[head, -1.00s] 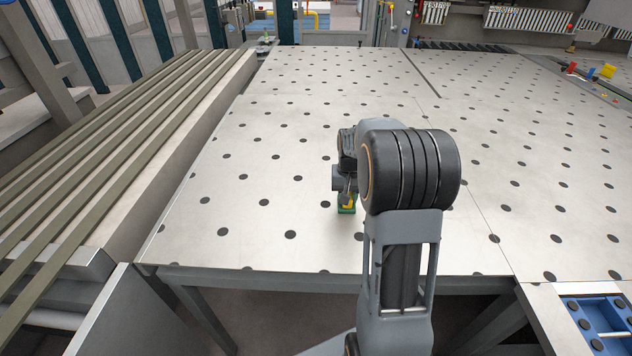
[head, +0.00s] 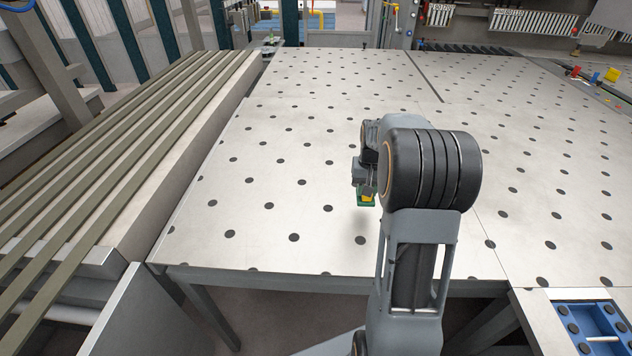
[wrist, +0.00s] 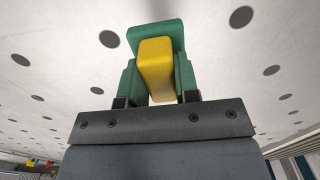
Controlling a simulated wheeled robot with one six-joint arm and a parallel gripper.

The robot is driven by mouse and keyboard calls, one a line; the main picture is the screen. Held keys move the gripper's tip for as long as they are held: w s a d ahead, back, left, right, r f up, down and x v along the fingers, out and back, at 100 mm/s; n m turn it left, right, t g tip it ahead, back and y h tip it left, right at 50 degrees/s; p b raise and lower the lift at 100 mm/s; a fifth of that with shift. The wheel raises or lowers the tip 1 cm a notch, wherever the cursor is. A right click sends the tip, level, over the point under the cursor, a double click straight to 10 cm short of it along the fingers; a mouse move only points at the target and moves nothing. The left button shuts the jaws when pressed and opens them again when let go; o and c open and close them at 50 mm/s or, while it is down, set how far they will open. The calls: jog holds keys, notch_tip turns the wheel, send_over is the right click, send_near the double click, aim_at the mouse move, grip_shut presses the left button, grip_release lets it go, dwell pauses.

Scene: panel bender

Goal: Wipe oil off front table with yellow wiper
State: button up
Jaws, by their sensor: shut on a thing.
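My gripper (wrist: 157,90) is shut on the yellow wiper (wrist: 156,66), with one finger on each side of its yellow block. The wiper has a green part at its far end in the wrist view. In the head view the wiper (head: 366,199) shows as a small green and yellow patch below my wrist, partly hidden by my arm. It is over the near middle of the front table (head: 230,205), a pale metal top with rows of dark round spots. I cannot tell whether the wiper touches the top. No oil can be made out.
A slatted rack (head: 110,165) runs along the table's left side. A blue tray (head: 592,325) is at the lower right. Small red, yellow and blue items (head: 598,76) lie at the far right. The table top is otherwise clear.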

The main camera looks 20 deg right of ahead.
jog(key=shift+r+p, duration=0.9)
jog(key=shift+r, duration=0.65)
